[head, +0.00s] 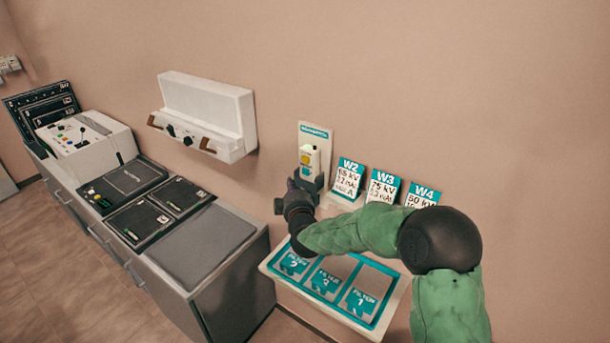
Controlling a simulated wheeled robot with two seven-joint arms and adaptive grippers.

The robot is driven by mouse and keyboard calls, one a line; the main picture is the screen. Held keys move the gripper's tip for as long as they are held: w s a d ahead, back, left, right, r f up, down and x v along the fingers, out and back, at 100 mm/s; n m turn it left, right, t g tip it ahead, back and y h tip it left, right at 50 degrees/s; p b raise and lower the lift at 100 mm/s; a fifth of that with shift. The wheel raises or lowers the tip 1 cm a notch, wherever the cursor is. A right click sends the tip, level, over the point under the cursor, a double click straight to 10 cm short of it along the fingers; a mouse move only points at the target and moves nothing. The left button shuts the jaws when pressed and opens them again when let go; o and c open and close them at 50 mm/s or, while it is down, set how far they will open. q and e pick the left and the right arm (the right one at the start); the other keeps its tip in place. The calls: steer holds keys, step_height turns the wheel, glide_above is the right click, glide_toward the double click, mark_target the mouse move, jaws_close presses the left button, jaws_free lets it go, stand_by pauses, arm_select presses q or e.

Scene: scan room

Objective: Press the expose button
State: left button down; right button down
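A small white control unit (308,155) with a yellow patch and an orange patch on its front is at a tall pale wall plate (315,129) with a teal label. I cannot read which patch is the expose button. My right gripper (307,183) is at the unit's lower part, its dark fingers on either side of it. The gripper hides the unit's lower end, and I cannot tell whether the fingers touch it. My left gripper is not in view.
Cards W2 (348,177), W3 (383,187) and W4 (422,196) stand to the right along the wall. A white tray (270,266) with teal filter cards lies below my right arm. A grey console cabinet (235,290) and a white wall box (208,105) are to the left.

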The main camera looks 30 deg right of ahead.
mark_target(306, 172)
steer(key=shift+w+d+b, duration=0.2)
steer(key=shift+w+d, duration=0.05)
steer(key=shift+d, duration=0.35)
steer(key=shift+w+d+b, duration=0.15)
steer(key=shift+w+d, duration=0.1)
steer(key=shift+d, duration=0.4)
steer(key=shift+w+d+b, duration=0.2)
steer(key=shift+w+d, duration=0.05)
steer(key=shift+d, duration=0.35)
steer(key=shift+d, duration=0.1)
steer(key=shift+w+d, duration=0.15)
steer(key=shift+d, duration=0.1)
steer(key=shift+w+d+b, duration=0.15)
steer(key=shift+d+b, duration=0.25)
steer(key=shift+d, duration=0.05)
stand_by(0.9)
steer(key=shift+a, duration=0.1)
steer(key=shift+s+a, duration=0.35)
steer(key=shift+a, duration=0.4)
